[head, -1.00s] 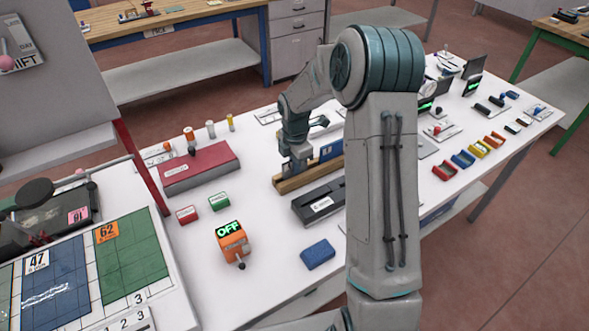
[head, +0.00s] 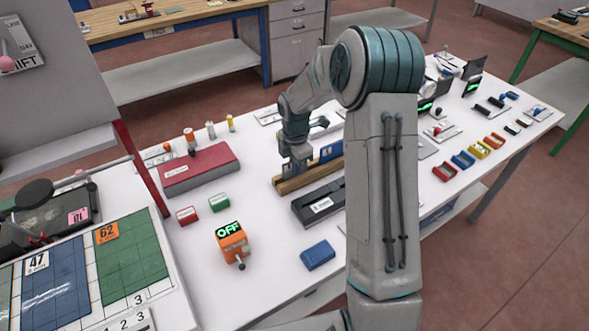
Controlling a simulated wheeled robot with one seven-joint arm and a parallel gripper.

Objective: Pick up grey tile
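My gripper (head: 296,166) points down at the left end of a wooden holder (head: 291,186) in the middle of the white table. A blue piece (head: 330,151) stands in or behind the holder, to the right of my gripper. I cannot make out a grey tile; my gripper and arm hide part of this area. The fingers are too small and dark to tell whether they are open or hold something.
A dark grey case (head: 318,204) lies just in front of the holder. A red box (head: 200,168) is to the left. An orange OFF switch box (head: 232,243) and a blue block (head: 318,255) stand nearer. Small coloured trays (head: 462,160) line the right side.

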